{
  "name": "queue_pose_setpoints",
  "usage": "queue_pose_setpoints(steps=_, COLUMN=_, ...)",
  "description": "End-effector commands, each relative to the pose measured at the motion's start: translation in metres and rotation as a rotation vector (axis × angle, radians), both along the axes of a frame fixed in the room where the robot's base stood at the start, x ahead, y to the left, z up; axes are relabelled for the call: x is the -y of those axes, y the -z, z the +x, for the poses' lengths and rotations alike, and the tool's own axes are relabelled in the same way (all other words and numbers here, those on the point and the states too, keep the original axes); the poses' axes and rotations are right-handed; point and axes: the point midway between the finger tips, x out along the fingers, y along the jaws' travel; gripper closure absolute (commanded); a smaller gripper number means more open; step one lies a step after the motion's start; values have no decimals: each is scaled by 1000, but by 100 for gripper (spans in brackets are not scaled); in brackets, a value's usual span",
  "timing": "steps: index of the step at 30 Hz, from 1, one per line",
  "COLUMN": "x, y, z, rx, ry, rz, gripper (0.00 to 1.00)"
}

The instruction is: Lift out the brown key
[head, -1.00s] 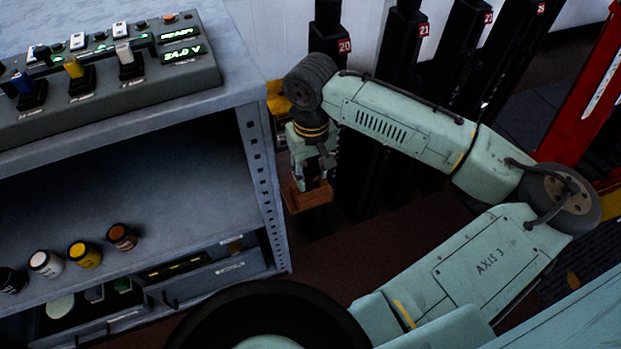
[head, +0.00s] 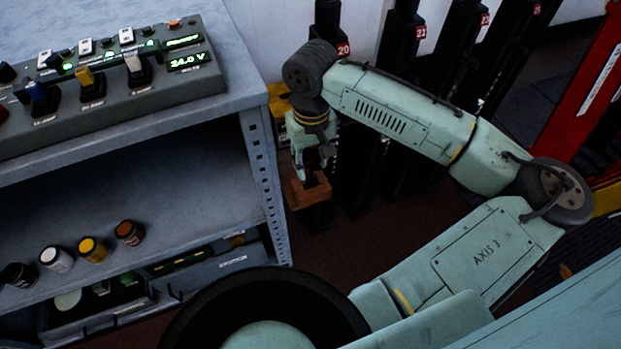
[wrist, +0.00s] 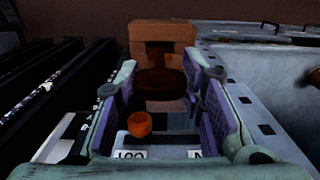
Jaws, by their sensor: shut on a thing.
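My gripper (head: 312,177) points down beside the rack's right post, at an orange-brown block (head: 297,195) with a dark opening. In the wrist view, the fingers of my gripper (wrist: 164,80) stand on either side of a dark brown rounded piece (wrist: 163,83), which looks like the brown key. The gripper is shut on it. The orange-brown block (wrist: 163,34) is just beyond the fingertips in that view. In the head view the gripper hides the key, and I cannot tell how deep it sits.
A grey control box (head: 120,95) with small levers stands on the metal rack (head: 195,185) at left. Several capped jars (head: 92,249) are on its lower shelf. Black numbered levers (head: 400,45) stand close behind my arm. A red frame (head: 578,85) is at right.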

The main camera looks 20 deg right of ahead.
Motion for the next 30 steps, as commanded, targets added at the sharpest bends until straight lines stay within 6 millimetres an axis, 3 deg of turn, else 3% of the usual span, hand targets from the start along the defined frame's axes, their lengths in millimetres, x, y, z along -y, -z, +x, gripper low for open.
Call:
queue_pose_setpoints(steps=21, x=1, y=-48, z=-40, rx=0, ry=1, rz=1, gripper=89)
queue_pose_setpoints(steps=30, x=1, y=-50, z=-45, rx=1, ry=0, rz=0, gripper=89)
